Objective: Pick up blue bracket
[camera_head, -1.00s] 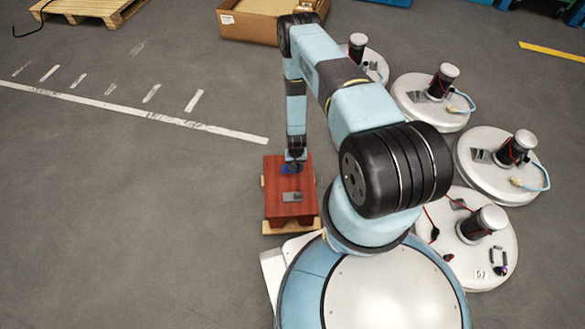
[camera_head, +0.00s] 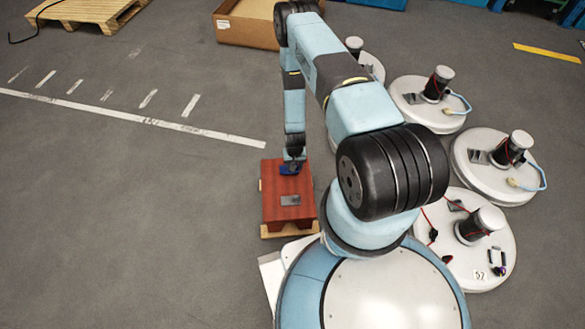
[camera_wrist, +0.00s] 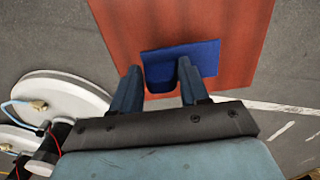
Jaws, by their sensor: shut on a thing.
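The blue bracket (camera_wrist: 203,55) shows in the wrist view as a flat blue plate with a raised part between my fingers. In the head view the blue bracket (camera_head: 286,169) is a small blue patch at the far part of the red-brown box top, partly hidden by my gripper. My gripper (camera_wrist: 162,76) is shut on the bracket's raised part; it also shows in the head view (camera_head: 292,165), pointing down. I cannot tell whether the bracket touches the surface below or hangs just above it.
The red-brown box (camera_head: 275,213) stands on a wooden base. A grey bracket (camera_head: 291,200) lies on its nearer part. Several round white tank lids (camera_head: 480,252) with black motors and cables stand to the right. A cardboard box (camera_head: 240,30) and a pallet (camera_head: 92,10) lie behind. The floor at left is clear.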

